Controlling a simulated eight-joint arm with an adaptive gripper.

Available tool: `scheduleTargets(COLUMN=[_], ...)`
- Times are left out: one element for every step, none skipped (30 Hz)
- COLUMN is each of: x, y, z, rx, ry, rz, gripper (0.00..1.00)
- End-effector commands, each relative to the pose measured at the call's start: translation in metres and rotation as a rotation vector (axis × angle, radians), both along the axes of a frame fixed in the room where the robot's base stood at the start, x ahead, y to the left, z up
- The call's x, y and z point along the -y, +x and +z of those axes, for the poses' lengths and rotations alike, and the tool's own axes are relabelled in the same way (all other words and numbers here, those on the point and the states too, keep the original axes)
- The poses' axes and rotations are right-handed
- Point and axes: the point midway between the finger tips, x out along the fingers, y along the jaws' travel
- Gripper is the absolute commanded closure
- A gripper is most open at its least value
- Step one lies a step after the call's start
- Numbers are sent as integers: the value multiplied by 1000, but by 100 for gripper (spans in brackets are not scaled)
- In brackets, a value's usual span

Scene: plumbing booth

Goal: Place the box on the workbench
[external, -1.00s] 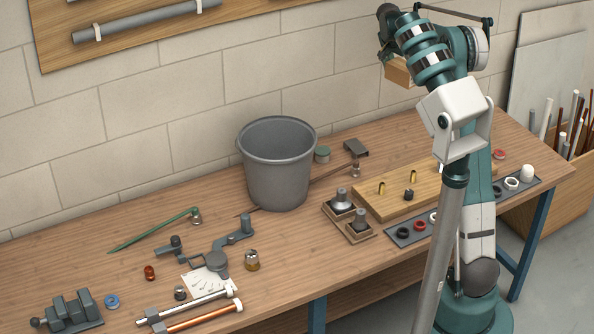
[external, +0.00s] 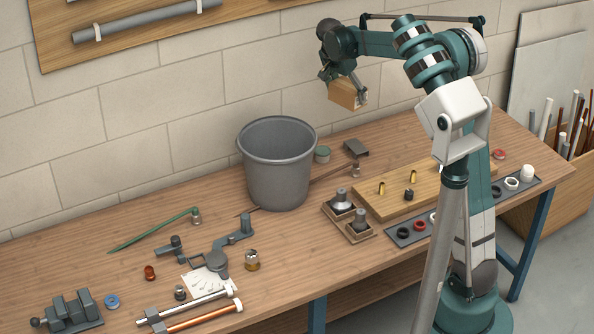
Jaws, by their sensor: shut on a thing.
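A small tan box (external: 346,94) is held in the air in my gripper (external: 345,86), up above the back of the workbench. The gripper points down and its fingers are shut on the box's sides. The box looks slightly tilted and hangs clear of everything. The wooden workbench (external: 120,283) runs along the block wall below it. In the picture, the box is above and to the right of the grey bucket's rim.
A grey bucket (external: 277,170) stands near the back of the bench. A wooden board with fittings (external: 400,203) and a grey tray of rings (external: 455,214) lie to the right. Pipes (external: 195,312), a clamp (external: 72,311) and tools crowd the front left. Bare wood shows at the back left.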

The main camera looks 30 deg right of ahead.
Motion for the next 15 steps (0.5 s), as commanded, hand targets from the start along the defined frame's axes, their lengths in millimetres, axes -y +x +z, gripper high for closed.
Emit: scheduleTargets(x=[-17,-25,-36,-44,-52,-63,-71,-79,-89,-97,-104,-114,-121,-129,-138], y=[-6,-10,-14,-18,-22,-28,-32,-36,-42,-47,-51,-57,-61,-66,-73], z=[1,1,1,2,2,2,2,2,3,3,3,3,3,3,3], rx=[-1,0,0,-1,-1,-2,-2,-3,-3,-3,-3,-3,-3,-3,-4], ry=[1,1,1,2,2,3,2,2,3,3,3,3,3,3,3], rz=[7,9,11,13,14,16,18,20,21,22,25,26,27,30,32], gripper=[44,44,44,44,44,44,44,44,44,44,44,44,44,44,44])
